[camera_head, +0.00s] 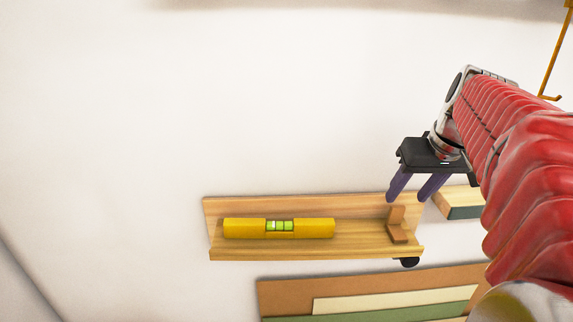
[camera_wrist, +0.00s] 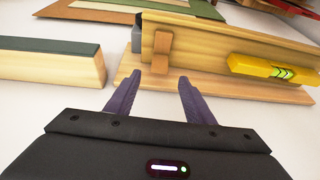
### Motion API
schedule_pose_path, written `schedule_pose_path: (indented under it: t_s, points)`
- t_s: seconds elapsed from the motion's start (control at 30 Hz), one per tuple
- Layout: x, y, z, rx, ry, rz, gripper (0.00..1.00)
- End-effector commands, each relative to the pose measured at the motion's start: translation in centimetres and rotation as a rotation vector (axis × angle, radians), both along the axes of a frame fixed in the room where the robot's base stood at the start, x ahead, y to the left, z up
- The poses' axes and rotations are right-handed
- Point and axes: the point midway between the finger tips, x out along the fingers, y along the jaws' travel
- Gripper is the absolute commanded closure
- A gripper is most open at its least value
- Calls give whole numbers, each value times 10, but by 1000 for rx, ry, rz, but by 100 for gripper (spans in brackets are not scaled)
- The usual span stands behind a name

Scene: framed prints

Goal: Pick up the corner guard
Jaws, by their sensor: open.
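The corner guard (camera_head: 397,226) is a small brown L-shaped wooden piece on the right end of a wooden ledge (camera_head: 270,252). One arm stands up against the back board and the other lies on the ledge. In the wrist view the corner guard (camera_wrist: 160,50) is just beyond the fingertips, roughly centred between them. My gripper (camera_head: 406,199) is open and empty, with its purple fingers pointing at the ledge just above the guard. It also shows in the wrist view (camera_wrist: 162,79), with a gap between its fingers and the guard.
A yellow spirit level (camera_head: 245,228) lies on the same ledge, left of the guard. A wooden block with a dark green face (camera_head: 465,212) is close on the right. A black knob (camera_head: 409,262) sits under the ledge. Layered coloured boards (camera_head: 285,293) lie below.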

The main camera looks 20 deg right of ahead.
Motion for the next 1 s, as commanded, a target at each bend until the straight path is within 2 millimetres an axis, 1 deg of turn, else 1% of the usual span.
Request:
schedule_pose_path:
  t_s: [0.03, 0.17, 0.57, 0.67, 0.9, 1.0]
  points:
    - [2, 0, -7, 3, 3, 1, 52]
    - [7, -1, -16, 1, 2, 0, 52]
    - [8, -1, -20, 1, 1, 0, 52]
    - [11, -2, -27, 2, 3, 1, 52]
    - [24, -6, -55, 2, 3, 0, 52]
    - [27, -7, -63, 1, 0, -2, 52]
